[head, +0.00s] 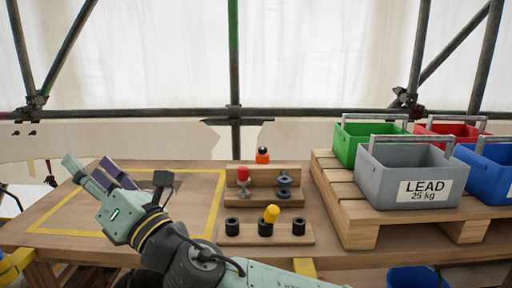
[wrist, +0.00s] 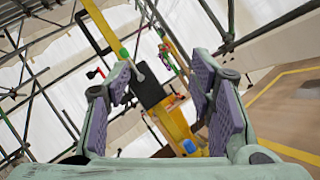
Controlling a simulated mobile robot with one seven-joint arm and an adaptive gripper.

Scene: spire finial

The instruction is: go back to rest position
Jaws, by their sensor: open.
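My gripper (head: 98,174) is raised over the left part of the wooden table, above the area framed by yellow lines. In the wrist view, my gripper (wrist: 165,95) shows its two purple-padded fingers spread apart with nothing between them. In the head view the fingers point up and to the left. No object touches the fingers.
A wooden stepped rack (head: 265,198) with small parts stands mid-table. In front is a block (head: 275,240) with black sockets. At right, a pallet (head: 345,200) bears a grey LEAD crate (head: 385,185), a green crate (head: 350,138), a red crate (head: 440,130) and a blue crate (head: 490,180).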

